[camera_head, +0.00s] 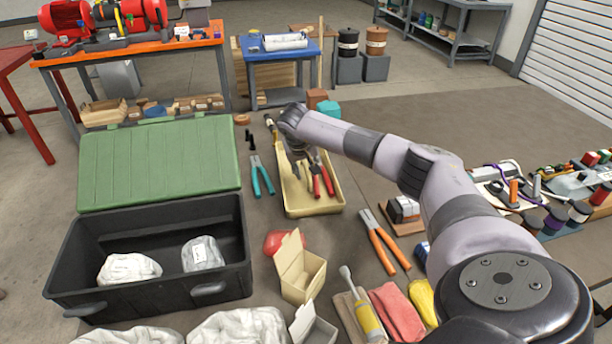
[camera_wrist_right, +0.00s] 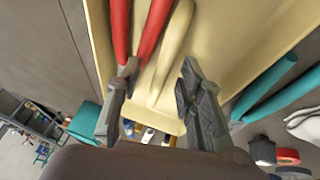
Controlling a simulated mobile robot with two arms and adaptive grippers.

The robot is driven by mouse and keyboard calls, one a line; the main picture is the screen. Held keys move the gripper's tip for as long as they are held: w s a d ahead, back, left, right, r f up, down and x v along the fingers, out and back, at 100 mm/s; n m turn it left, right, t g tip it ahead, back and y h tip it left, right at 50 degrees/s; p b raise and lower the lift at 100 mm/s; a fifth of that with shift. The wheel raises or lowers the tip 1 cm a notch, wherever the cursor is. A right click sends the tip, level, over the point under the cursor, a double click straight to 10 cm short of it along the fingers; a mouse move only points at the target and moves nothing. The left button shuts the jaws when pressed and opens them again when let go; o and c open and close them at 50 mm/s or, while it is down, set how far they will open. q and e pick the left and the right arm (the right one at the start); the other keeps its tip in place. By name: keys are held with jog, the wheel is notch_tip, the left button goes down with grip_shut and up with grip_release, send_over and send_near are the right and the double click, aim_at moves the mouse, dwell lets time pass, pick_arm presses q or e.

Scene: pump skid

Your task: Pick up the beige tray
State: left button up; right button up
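The beige tray (camera_head: 316,207) lies on the floor in the middle of the head view, long side running away from me. Red-handled pliers (camera_head: 326,178) and a beige-handled tool lie in it. My right gripper (camera_head: 297,172) reaches down over the tray's far half, pointing downward. In the right wrist view its two fingers (camera_wrist_right: 158,72) stand apart, with the beige handle between them and the red handles (camera_wrist_right: 150,30) beside one finger. The tray (camera_wrist_right: 225,30) fills much of that view; whether a finger touches it, I cannot tell. My left gripper is out of view.
A black crate (camera_head: 90,300) with a green lid (camera_head: 160,160) stands left. Teal-handled pliers (camera_head: 262,177) lie left of the tray, orange-handled pliers (camera_head: 382,240) right. An open cardboard box (camera_head: 300,275) stands nearer me. Open floor lies to the right behind the tray.

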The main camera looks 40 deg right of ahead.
jog(key=shift+c, duration=0.6)
grip_shut()
jog(key=shift+w+r, duration=0.1)
jog(key=shift+r, duration=0.05)
